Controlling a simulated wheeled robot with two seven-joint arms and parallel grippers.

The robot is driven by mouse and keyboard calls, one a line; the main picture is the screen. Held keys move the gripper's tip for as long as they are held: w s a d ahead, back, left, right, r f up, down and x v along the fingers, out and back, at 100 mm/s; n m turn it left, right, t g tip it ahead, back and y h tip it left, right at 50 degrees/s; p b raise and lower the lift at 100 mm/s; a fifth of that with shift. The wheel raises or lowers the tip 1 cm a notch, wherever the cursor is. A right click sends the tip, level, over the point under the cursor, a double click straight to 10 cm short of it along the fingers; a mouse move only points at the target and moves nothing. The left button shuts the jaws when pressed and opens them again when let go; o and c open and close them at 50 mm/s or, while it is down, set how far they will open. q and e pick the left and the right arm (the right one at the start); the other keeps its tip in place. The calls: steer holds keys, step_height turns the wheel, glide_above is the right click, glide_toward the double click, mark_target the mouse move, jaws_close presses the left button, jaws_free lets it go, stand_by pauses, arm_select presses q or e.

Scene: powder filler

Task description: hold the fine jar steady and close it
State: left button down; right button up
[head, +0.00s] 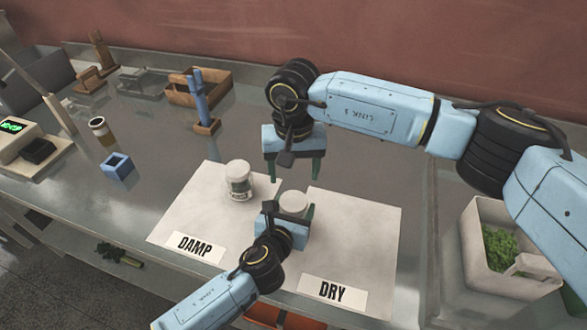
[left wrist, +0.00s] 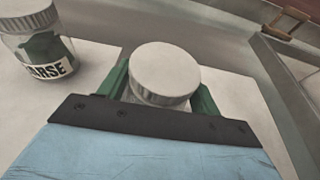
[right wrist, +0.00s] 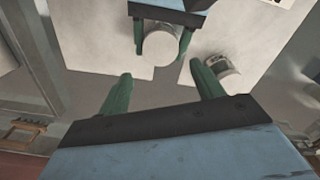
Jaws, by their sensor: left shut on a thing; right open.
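The jar in my left gripper (head: 288,213) has a round white ribbed lid (head: 293,201) on top; its label is hidden, so I take it for the fine jar. My right gripper (head: 294,178) is open and empty, behind and above the jar. In the right wrist view its fingers (right wrist: 161,85) are spread, with the jar lid (right wrist: 160,46) beyond them.
A second lidded jar (head: 238,182), labelled "...ARSE" in the left wrist view (left wrist: 38,45), stands on the DAMP mat (head: 185,215). The DRY mat (head: 365,240) is otherwise clear.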

mark_target(293, 201)
step_height(293, 201, down, 8)
steer(key=shift+f, duration=0.1)
stand_by(0.4)
